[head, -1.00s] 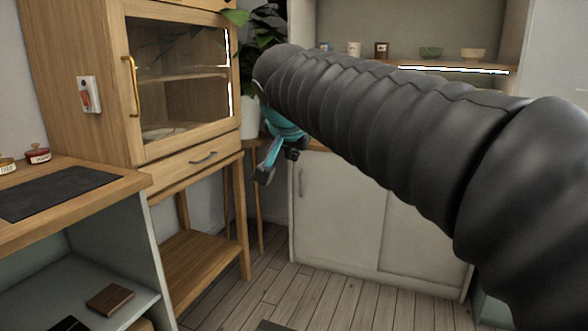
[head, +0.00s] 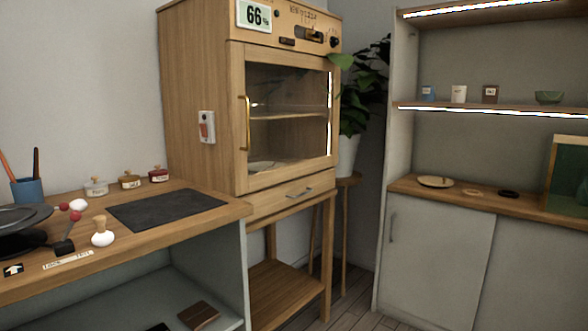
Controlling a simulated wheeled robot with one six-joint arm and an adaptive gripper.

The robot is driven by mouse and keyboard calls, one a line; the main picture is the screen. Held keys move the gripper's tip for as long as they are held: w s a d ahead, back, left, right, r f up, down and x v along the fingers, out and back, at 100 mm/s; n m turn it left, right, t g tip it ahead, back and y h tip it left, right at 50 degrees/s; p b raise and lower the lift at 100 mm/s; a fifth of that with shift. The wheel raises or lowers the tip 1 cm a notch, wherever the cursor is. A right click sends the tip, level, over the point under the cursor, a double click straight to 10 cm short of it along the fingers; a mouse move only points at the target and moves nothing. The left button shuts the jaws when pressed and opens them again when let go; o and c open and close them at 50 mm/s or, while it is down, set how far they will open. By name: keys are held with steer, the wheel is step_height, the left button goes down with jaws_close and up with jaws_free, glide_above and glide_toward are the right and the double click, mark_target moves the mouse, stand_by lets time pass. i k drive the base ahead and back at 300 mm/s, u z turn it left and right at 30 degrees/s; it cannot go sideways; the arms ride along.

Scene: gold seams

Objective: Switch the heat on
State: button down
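A wooden cabinet (head: 205,60) with a glass door stands left of the middle in the head view. Its top control panel (head: 272,22) carries a small dark reddish rocker-like switch (head: 287,41), a dark slot-like control (head: 310,33) and a round black knob (head: 334,41). The panel's lettering is too small to read, so I cannot tell which control is for heat. A white display (head: 254,15) beside them reads 66 with a small unit mark. A white plate with a red-orange part (head: 206,127) is on the cabinet's side. My gripper is out of view.
A wooden bench (head: 180,215) at left holds a dark mat (head: 166,208), small lidded pots (head: 130,180) and a blue cup (head: 27,190) of tools. A plant (head: 358,95) stands right of the cabinet. Shelves (head: 470,105) fill the right. Bare floor (head: 345,305) shows below.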

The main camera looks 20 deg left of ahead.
mark_target(202, 126)
steer(key=u, duration=2.5)
steer(key=i, duration=0.95)
steer(key=z, duration=0.95)
